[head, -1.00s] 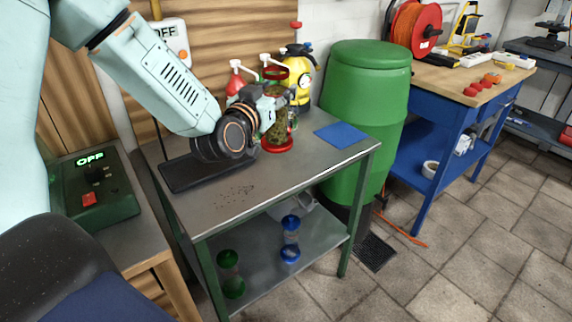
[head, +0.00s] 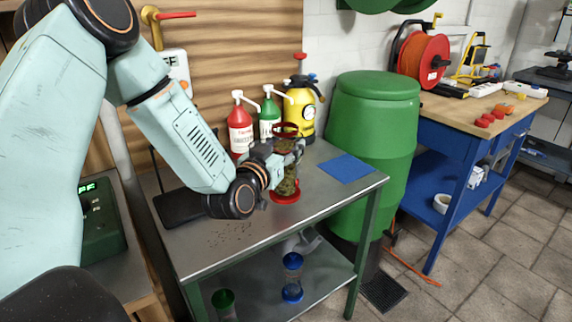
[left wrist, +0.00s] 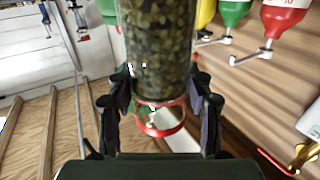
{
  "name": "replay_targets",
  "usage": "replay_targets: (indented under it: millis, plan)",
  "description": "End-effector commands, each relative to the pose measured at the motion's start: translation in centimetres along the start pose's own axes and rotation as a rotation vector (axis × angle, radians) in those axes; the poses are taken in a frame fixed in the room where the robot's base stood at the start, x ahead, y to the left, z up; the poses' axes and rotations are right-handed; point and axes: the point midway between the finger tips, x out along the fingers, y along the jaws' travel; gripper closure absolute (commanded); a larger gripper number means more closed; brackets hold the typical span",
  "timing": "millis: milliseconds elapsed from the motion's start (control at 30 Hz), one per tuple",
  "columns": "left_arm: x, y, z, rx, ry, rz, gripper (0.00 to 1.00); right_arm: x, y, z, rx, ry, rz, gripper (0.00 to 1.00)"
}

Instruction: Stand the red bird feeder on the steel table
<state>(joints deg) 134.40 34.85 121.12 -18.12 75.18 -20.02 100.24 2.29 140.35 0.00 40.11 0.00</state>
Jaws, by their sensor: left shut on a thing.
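The red bird feeder is a clear tube of seed with a red base (head: 286,197) and a red top ring (head: 287,130). It is upright over the steel table (head: 240,228); I cannot tell whether its base touches the top. My left gripper (head: 288,152) is shut on its upper part and hides some of the tube. In the left wrist view the seed-filled tube (left wrist: 158,50) and a red ring (left wrist: 160,118) sit between the fingers (left wrist: 160,100). My right gripper is not in view.
A red pump bottle (head: 240,128), a green one (head: 269,115) and a yellow sprayer (head: 300,112) stand behind. A blue mat (head: 347,168) lies to the right. The lower shelf holds a blue feeder (head: 292,278) and a green one (head: 223,300).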

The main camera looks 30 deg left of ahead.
Motion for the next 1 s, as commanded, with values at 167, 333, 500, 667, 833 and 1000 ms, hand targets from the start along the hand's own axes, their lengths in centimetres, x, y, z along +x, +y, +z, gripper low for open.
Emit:
replay_targets:
  millis: [167,333,500,667,833,1000]
  plan:
    - [0.1,0.0,2.2,0.002,0.001,0.001,1.0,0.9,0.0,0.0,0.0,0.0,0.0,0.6]
    - [0.3,0.0,3.5,0.0,0.004,0.0,1.0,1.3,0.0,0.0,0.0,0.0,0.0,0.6]
    - [0.4,0.0,3.4,0.0,0.004,0.0,1.0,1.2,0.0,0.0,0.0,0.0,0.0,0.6]
    - [0.4,0.0,3.8,0.0,0.003,0.0,1.0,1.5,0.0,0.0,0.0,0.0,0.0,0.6]
    - [0.3,0.0,3.8,0.0,0.0,0.0,0.37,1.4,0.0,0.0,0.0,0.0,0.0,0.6]
    - [0.3,0.0,3.8,0.0,0.0,0.0,0.26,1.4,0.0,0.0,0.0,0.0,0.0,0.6]
